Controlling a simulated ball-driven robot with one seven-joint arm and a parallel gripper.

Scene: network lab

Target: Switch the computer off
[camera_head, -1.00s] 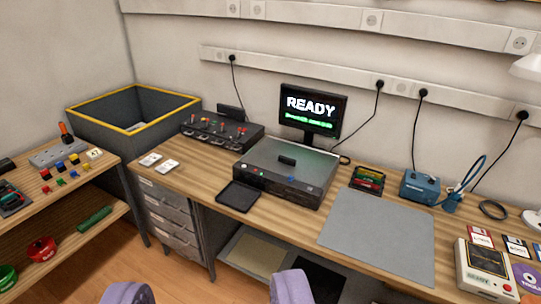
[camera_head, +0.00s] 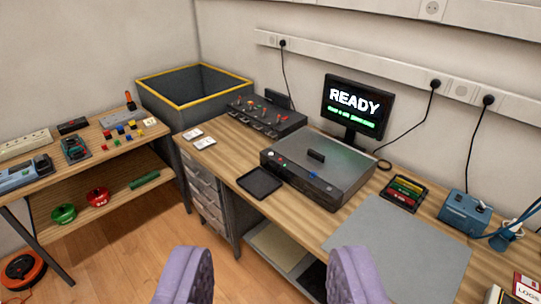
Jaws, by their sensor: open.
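The computer (camera_head: 328,165) is a flat grey box on the wooden desk, with a dark front panel that carries a white, a green and a blue button. Its monitor (camera_head: 354,107) stands behind it, lit, with "READY" in white and a smaller green line below. My gripper (camera_head: 270,275) shows as two purple padded fingers at the bottom of the picture. They are wide apart with nothing between them. The gripper is in front of the desk, apart from the computer.
A black tray (camera_head: 259,183) lies in front of the computer, left of a grey mat (camera_head: 400,240). A dark switch box (camera_head: 266,117) stands behind left. A yellow-rimmed bin (camera_head: 194,86) is in the corner. A side shelf (camera_head: 100,145) holds tools. Floor (camera_head: 135,245) shows at lower left.

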